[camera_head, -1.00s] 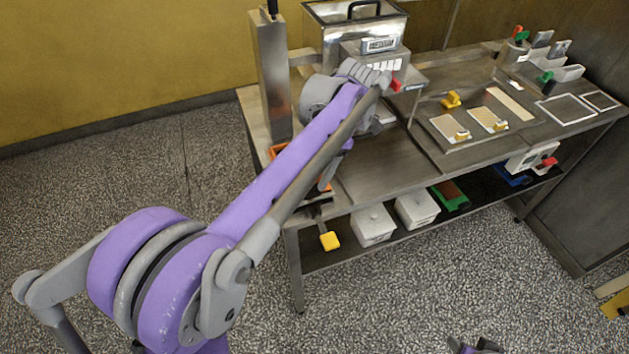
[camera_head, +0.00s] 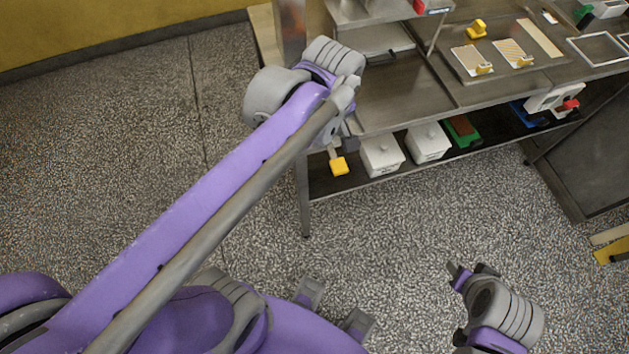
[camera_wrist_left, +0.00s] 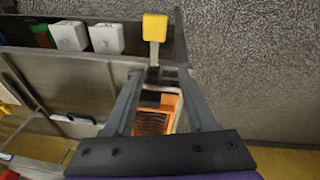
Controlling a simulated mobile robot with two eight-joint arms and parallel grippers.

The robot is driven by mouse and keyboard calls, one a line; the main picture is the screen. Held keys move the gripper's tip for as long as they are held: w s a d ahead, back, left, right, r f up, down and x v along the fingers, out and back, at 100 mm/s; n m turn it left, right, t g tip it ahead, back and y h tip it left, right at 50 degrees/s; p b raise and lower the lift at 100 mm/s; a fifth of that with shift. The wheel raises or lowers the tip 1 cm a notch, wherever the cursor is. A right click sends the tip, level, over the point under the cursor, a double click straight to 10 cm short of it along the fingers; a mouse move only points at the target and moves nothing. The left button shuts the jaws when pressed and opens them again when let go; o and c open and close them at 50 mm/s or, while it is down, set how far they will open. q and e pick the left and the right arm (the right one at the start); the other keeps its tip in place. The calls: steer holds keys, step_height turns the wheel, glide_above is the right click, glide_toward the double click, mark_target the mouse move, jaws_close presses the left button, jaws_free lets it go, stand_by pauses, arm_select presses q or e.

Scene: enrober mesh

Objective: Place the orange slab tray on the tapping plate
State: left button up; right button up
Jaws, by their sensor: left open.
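The orange slab tray (camera_wrist_left: 170,101) shows in the left wrist view, between the fingers of my left gripper (camera_wrist_left: 160,78). It has orange walls and a brown, ribbed-looking inside. The fingers stand apart, one on each side of it; I cannot tell whether they touch it. I cannot tell for certain which surface is the tapping plate.
A steel bench (camera_head: 400,98) holds a plate with two tan slabs (camera_head: 512,54) and yellow handles. A yellow block (camera_head: 339,166) juts from the front edge and shows in the wrist view (camera_wrist_left: 154,27).

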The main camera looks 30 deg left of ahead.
arm_select(q)
steer(key=s+d+f+m+t+h, duration=0.1)
steer(key=s+f+m+t, duration=0.2)
steer(key=s+f+m, duration=0.5)
steer(key=f+m, duration=0.1)
steer(key=m, duration=0.2)
steer(key=shift+s+d+m, duration=0.25)
steer(key=shift+d+m, duration=0.1)
steer(key=shift+m, duration=0.05)
